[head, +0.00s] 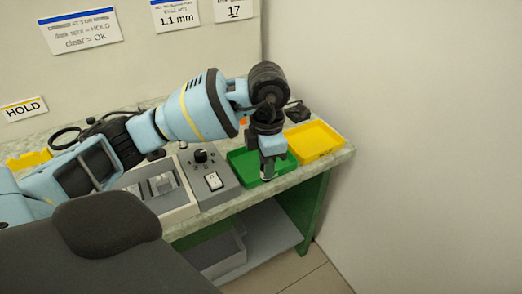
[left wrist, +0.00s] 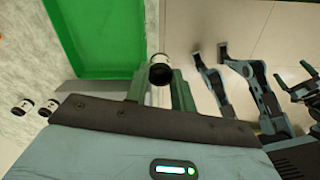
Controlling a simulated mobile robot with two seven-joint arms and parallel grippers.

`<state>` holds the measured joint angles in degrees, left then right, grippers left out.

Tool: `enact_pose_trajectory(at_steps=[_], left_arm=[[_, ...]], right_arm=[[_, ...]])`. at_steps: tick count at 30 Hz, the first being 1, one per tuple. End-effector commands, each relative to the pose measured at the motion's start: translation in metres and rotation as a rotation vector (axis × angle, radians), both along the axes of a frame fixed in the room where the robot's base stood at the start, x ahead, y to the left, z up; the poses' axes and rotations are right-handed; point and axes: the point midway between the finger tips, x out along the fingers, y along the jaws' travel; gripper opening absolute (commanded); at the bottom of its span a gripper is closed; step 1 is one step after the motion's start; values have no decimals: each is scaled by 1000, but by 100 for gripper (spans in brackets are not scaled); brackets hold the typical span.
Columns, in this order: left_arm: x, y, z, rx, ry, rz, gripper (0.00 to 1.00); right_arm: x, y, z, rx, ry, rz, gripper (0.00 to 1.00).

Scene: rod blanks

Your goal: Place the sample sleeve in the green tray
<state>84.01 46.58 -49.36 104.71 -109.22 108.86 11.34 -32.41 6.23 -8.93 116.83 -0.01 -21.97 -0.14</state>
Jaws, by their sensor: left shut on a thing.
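My left gripper (head: 267,176) points down over the front part of the green tray (head: 239,161) in the head view. In the left wrist view its fingers (left wrist: 160,88) are shut on the sample sleeve (left wrist: 160,72), a small cylinder with a dark open end and a pale band. There the sleeve appears just beside the rim of the green tray (left wrist: 140,45), close to the bench's front edge; its height over the tray is hard to tell. The visible part of the tray floor is empty.
A yellow tray (head: 315,140) stands right of the green one. A grey control box (head: 208,180) with a knob and switch stands left of it. Two similar small cylinders (left wrist: 47,107) (left wrist: 23,106) lie on the bench top in the left wrist view.

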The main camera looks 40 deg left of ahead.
Motion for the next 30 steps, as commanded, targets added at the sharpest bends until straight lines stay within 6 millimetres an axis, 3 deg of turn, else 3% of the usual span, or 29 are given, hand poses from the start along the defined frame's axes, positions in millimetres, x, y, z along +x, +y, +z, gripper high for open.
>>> enact_pose_trajectory(at_steps=[6, 12, 26, 30], left_arm=[[35, 35, -4, -1, -1, 5, 4], [57, 55, -7, -2, -1, 2, 4], [69, 68, -9, -1, -1, 2, 4], [67, 67, -33, -1, 2, -1, 4]], right_arm=[[0, 0, 1, 0, 0, 0, 100], [-5, 0, 0, 0, 8, 0, 100], [-8, 0, -1, 0, 14, 0, 100], [-5, 0, 1, 0, 9, 0, 100]])
